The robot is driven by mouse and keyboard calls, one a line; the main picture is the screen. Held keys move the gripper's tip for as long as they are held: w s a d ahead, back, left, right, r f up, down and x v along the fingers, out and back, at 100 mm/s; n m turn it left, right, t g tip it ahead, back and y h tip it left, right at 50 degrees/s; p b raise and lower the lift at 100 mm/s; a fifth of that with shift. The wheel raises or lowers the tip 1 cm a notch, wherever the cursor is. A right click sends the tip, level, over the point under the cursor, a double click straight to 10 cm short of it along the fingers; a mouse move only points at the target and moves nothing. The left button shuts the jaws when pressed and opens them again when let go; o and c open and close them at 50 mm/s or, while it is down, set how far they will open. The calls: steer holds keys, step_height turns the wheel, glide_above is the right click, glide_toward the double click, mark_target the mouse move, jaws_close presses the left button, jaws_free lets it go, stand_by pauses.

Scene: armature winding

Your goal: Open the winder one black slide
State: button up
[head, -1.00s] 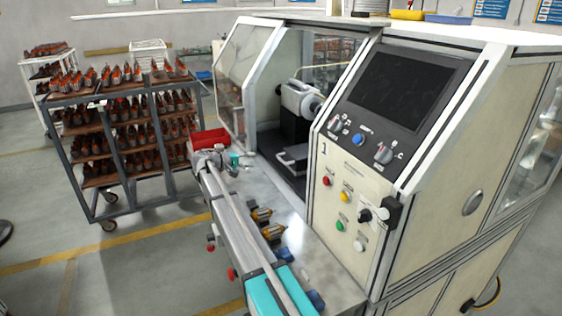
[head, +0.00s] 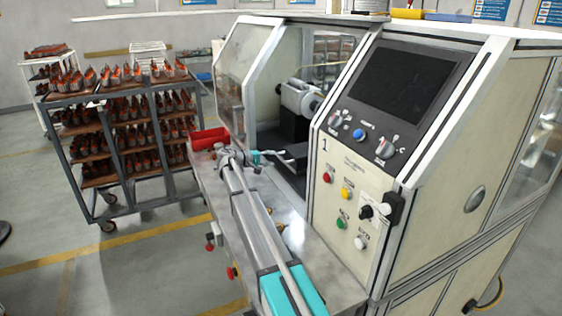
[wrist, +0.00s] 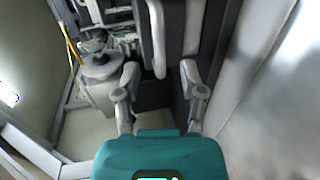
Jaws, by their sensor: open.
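Winder one (head: 335,195) is the cream machine marked 1. Its front bay is open to view, with a grey winding head (head: 297,97) inside. A black block that looks like the black slide (head: 294,125) sits below the head, and a pale flat piece shows low in front of it. My gripper (head: 258,158) is just left of that piece at the bay opening in the head view; I cannot tell whether they touch. In the wrist view my gripper (wrist: 160,85) has its two fingers spread apart with nothing between them.
A red bin (head: 210,139) stands at the far end of the metal bench (head: 290,228). A rack (head: 125,140) of armatures is at the left. The control panel (head: 412,80) and a white-framed clear panel (head: 238,60) flank the bay.

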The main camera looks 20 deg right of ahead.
mark_target(280, 157)
steer(key=shift+b+x, duration=0.4)
steer(key=shift+x, duration=2)
jaws_close()
